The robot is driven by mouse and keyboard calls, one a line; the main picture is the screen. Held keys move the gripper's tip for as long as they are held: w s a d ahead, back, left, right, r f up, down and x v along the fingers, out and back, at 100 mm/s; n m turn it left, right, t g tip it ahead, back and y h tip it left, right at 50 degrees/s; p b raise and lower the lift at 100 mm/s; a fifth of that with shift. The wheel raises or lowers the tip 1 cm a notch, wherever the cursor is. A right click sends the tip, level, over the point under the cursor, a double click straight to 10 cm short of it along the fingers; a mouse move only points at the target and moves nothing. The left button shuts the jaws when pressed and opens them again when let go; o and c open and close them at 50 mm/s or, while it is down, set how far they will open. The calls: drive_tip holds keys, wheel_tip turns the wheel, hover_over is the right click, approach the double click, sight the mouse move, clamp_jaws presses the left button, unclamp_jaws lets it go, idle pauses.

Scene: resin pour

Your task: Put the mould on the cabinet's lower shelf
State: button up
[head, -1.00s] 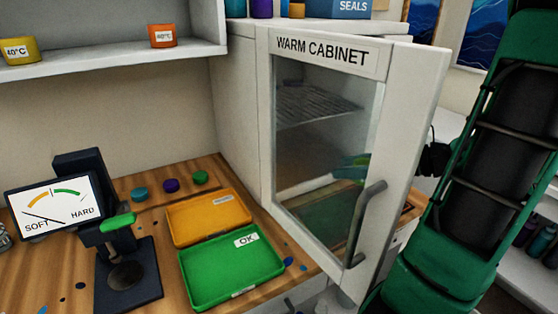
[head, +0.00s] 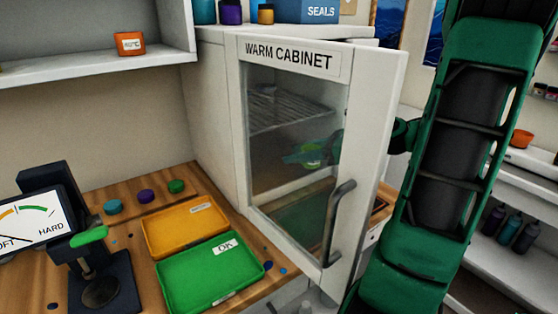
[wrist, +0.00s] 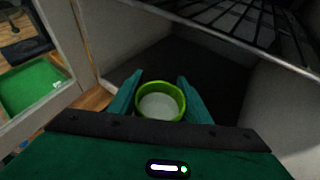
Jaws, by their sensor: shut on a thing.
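The mould (wrist: 160,105) is a round lime-green cup with pale content, upright between the two teal fingers of my gripper (wrist: 159,80) in the wrist view. My gripper is shut on it. In the head view my gripper (head: 300,158) and the mould (head: 313,152) show dimly through the glass of the warm cabinet (head: 215,105). Its door (head: 365,150) stands open. They are inside the cabinet, below the wire shelf (wrist: 235,22). The dark lower shelf (wrist: 190,65) lies ahead and beneath. Whether the mould touches it cannot be told.
A green OK tray (head: 185,290) and an orange tray (head: 160,245) sit on the wooden bench beside the cabinet. A hardness gauge (head: 35,225) stands at left. The door and side wall (wrist: 265,105) flank my gripper.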

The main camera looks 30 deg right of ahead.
drive_tip(key=w, duration=0.3)
drive_tip(key=w+f, duration=0.1)
drive_tip(key=w, duration=0.2)
drive_tip(key=w+f, duration=0.1)
drive_tip(key=w, duration=0.2)
drive_tip(key=shift+w+a+f, duration=0.15)
drive_tip(key=shift+w, duration=0.2)
drive_tip(key=shift+f, duration=1.9)
drive_tip(key=shift+w+f, duration=0.15)
drive_tip(key=shift+f, duration=0.35)
drive_tip(key=shift+f, duration=0.15)
drive_tip(key=o, duration=1.2)
